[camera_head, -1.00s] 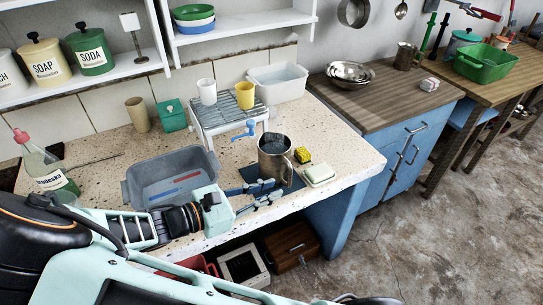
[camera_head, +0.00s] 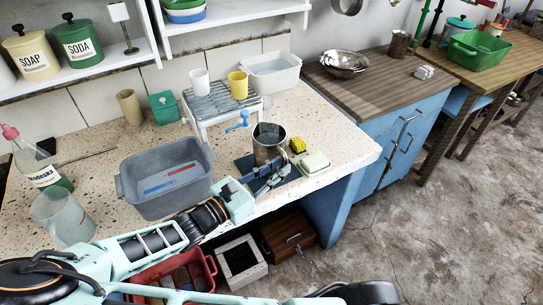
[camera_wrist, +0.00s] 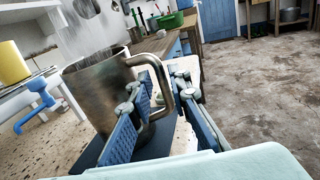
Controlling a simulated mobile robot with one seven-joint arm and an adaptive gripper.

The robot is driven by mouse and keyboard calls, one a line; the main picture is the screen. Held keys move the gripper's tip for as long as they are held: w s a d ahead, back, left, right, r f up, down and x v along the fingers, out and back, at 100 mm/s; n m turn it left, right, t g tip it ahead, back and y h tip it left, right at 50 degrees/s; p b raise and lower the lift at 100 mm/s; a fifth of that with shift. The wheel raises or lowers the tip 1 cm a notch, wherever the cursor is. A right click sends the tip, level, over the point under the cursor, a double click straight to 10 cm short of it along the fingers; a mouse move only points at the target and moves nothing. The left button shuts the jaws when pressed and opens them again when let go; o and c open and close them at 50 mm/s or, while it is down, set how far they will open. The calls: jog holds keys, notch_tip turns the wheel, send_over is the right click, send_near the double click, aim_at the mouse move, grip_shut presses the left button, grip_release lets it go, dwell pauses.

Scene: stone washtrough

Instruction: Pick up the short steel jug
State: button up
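The short steel jug (camera_head: 268,147) stands upright on a dark blue mat (camera_head: 288,170) near the front edge of the stone counter. In the wrist view the jug (camera_wrist: 95,95) fills the left half, with its handle (camera_wrist: 163,82) turned toward the right. My gripper (camera_head: 270,175) is at the jug's front, low beside the handle. In the wrist view my gripper (camera_wrist: 165,90) is open, with one blue finger in front of the jug's body and the other right of the handle. The handle shows between the fingers; I cannot tell whether either finger touches it.
A grey basin (camera_head: 165,178) lies left of the jug. A yellow sponge (camera_head: 297,145) and a white soap dish (camera_head: 314,162) are close on its right. A clear jug (camera_head: 62,217) is at left.

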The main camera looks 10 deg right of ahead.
aim_at(286, 162)
jog(key=x, duration=0.3)
jog(key=shift+d, duration=0.15)
jog(key=shift+c, duration=0.2)
grip_shut()
